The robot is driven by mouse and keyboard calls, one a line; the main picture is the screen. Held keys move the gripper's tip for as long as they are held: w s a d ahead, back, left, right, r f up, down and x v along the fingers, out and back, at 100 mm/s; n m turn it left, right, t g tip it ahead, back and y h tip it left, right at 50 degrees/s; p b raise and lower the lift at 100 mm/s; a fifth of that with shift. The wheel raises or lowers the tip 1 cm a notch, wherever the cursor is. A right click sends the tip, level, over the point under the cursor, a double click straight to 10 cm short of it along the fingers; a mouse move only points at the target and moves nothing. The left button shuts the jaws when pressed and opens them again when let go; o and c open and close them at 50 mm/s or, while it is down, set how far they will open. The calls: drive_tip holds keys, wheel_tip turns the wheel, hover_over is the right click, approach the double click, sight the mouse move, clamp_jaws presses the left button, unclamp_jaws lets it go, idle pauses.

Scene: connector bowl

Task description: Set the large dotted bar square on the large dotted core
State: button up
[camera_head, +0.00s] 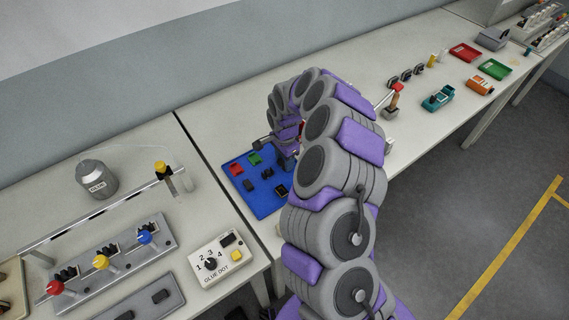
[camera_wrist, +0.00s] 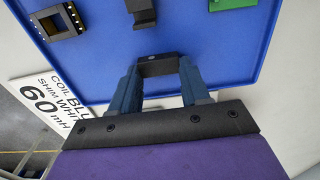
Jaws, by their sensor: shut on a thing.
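In the wrist view my gripper (camera_wrist: 158,82) is shut on a dark bar (camera_wrist: 158,67), held crosswise between its two blue fingers over the blue tray (camera_wrist: 90,75). A faint mark shows on the bar, too small to read as a dot. Just beyond the bar is a dark block (camera_wrist: 141,10), partly cut off by the top edge; I cannot tell whether it is the large dotted core. A gap shows between bar and block. In the head view my arm hides most of the gripper, near the right side of the blue tray (camera_head: 262,210).
A labelled card (camera_wrist: 48,108) stands by the tray. A glue dot box (camera_head: 217,258) is at the front left.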

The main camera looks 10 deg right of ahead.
drive_tip(key=shift+d+r, duration=0.2)
drive_tip(key=shift+d, duration=0.05)
drive_tip(key=shift+d+r+p, duration=0.2)
drive_tip(key=shift+r+p, duration=0.1)
drive_tip(key=shift+r, duration=0.15)
drive_tip(key=shift+a+r+p, duration=0.15)
drive_tip(key=shift+r+p, duration=0.1)
drive_tip(key=shift+r, duration=0.3)
drive_tip(key=shift+a+r+p, duration=0.15)
drive_tip(key=shift+r+p, duration=0.1)
drive_tip(key=shift+r, duration=0.3)
drive_tip(key=shift+d+r, duration=0.2)
drive_tip(key=shift+r, duration=0.55)
